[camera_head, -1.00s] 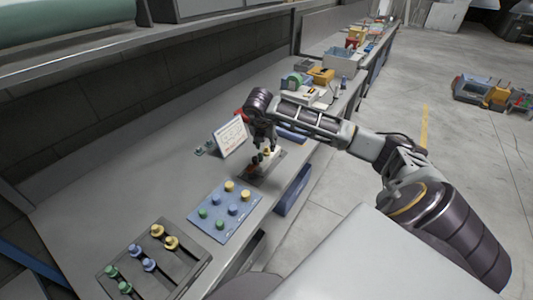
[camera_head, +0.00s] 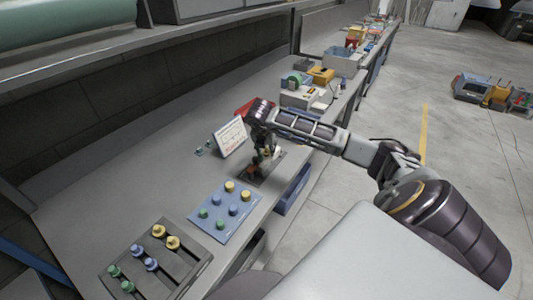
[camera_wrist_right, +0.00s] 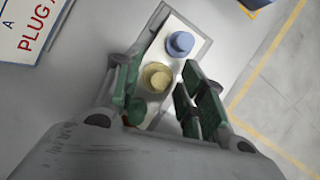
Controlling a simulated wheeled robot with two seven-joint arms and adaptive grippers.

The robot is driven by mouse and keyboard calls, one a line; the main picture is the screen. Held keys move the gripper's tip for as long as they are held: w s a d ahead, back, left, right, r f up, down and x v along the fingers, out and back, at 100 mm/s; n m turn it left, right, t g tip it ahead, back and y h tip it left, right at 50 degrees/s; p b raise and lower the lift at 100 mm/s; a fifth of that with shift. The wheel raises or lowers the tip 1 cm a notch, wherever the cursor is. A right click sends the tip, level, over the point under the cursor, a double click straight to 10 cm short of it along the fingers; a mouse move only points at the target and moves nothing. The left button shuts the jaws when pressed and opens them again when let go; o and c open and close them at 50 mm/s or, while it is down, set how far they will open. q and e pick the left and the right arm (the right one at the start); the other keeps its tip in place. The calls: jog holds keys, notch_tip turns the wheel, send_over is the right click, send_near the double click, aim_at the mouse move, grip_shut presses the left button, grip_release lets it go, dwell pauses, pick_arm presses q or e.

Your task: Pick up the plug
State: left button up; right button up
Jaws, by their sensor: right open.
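In the right wrist view a pale tray (camera_wrist_right: 172,22) holds a blue plug (camera_wrist_right: 180,43), a yellow plug (camera_wrist_right: 157,77) and a green plug (camera_wrist_right: 136,112) in a row. My right gripper (camera_wrist_right: 162,78) is open above it. Its green-padded fingers stand on either side of the yellow plug, with a gap on each side. The green plug is partly hidden by the left finger. In the head view the right gripper (camera_head: 260,167) points down over the small tray and covers most of it. My left gripper is not in view.
A sign (camera_head: 230,137) stands beside the tray. A blue panel (camera_head: 226,211) with several coloured plugs and a dark panel (camera_head: 190,268) with more plugs lie nearer on the bench. Machines and boxes (camera_head: 300,92) stand farther along. The bench left of the sign is mostly clear.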

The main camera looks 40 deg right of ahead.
dwell(0.3)
jog(key=c, duration=0.6)
jog(key=shift+o, duration=0.2)
jog(key=shift+r, duration=0.1)
notch_tip(320, 180, up, 10)
jog(key=b, duration=0.1)
dwell(0.8)
